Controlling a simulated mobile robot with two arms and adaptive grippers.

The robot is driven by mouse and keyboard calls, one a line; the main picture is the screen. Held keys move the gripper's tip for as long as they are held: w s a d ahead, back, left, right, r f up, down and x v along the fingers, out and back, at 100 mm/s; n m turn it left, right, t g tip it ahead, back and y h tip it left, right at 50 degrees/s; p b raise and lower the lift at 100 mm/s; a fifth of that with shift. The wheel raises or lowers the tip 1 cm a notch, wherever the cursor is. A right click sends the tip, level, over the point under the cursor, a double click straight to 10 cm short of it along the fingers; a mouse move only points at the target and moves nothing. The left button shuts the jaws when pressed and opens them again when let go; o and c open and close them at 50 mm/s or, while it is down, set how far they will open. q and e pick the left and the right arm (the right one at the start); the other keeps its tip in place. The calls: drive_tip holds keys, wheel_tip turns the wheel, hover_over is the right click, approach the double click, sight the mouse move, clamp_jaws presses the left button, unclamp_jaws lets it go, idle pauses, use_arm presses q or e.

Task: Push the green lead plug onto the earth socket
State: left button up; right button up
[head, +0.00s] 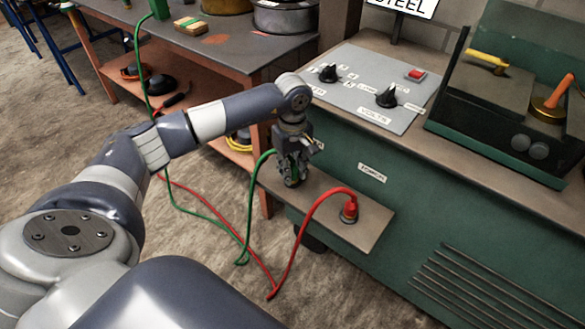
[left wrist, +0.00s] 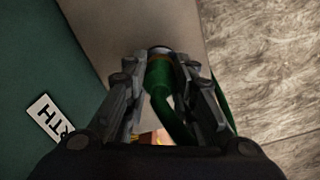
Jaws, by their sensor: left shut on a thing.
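My left gripper (head: 292,172) is at the left end of the small shelf (head: 330,202) on the front of the green machine. In the left wrist view, its fingers (left wrist: 168,85) are shut on the green lead plug (left wrist: 158,75), which points at the shelf. A dark round end with a brassy ring (left wrist: 160,53) shows at the plug's tip. The earth socket is hidden by the plug and fingers, so I cannot tell how far the plug is seated. The green cable (head: 250,205) hangs from the plug to the floor. My right gripper is not in view.
A red plug (head: 350,210) stands upright on the shelf's right part, its red cable (head: 300,235) looping to the floor. A panel with knobs (head: 365,90) lies above. An "EARTH" label (left wrist: 50,118) partly shows on the machine front. A workbench (head: 230,50) stands behind.

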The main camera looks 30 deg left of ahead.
use_arm(q)
drive_tip(key=o, duration=1.1)
wheel_tip(320, 180, up, 12)
